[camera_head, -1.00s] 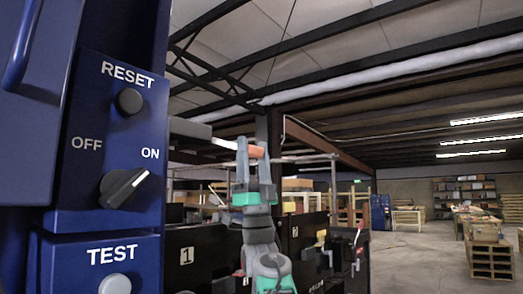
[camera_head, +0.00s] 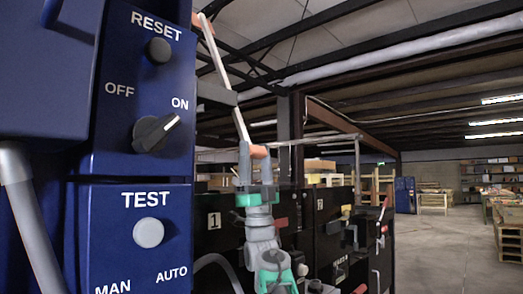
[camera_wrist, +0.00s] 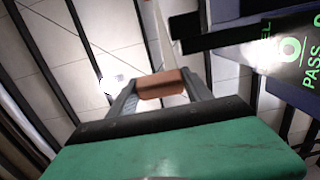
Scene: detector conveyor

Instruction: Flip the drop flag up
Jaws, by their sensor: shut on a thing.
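A thin pale rod (camera_head: 227,80) slants up and left, with an orange piece (camera_head: 207,25) near its top and another orange piece (camera_head: 258,152) near its lower end; it looks like the drop flag. My gripper (camera_head: 258,160) is shut on the lower orange piece. The wrist view shows this orange piece (camera_wrist: 160,83) squeezed between the two grey fingers, with the pale rod (camera_wrist: 162,30) running up behind it. The rod's far end is out of the wrist view.
A blue control panel (camera_head: 105,190) with RESET, ON/OFF and TEST controls stands close at left. A dark grey bar (camera_head: 215,95) sticks out beside the rod. Behind my arm is a black machine (camera_head: 325,240) with levers. Open floor (camera_head: 440,250) lies at right.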

